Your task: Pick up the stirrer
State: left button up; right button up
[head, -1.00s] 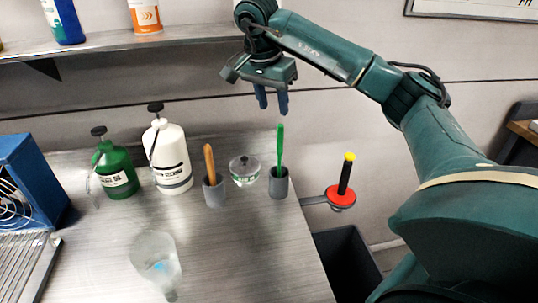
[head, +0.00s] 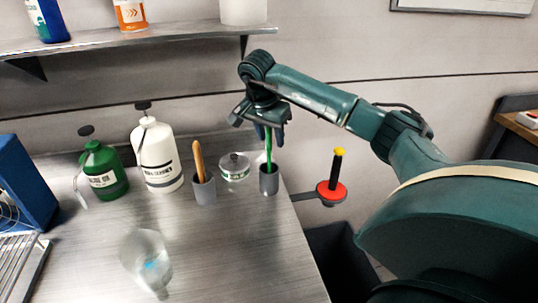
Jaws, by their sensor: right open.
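A thin green stick, which looks like the stirrer (head: 268,153), stands upright in a small grey cup (head: 269,181) near the right edge of the metal bench. A second grey cup (head: 203,190) to its left holds an orange-brown stick (head: 198,161). I cannot be sure from the picture which stick is the stirrer. My right gripper (head: 270,136) is open and points down over the green stick. Its fingers are at the stick's upper end, which appears between them; contact cannot be told. My left gripper is out of view.
A lidded glass jar (head: 235,174) stands between the cups. A white bottle (head: 158,158) and green bottle (head: 105,172) stand further left. A clear glass vessel (head: 146,262) is in front. A red disc with a black post (head: 332,192) juts beyond the bench. A shelf (head: 150,41) runs above.

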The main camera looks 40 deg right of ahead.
jog(key=shift+c, duration=0.6)
grip_shut()
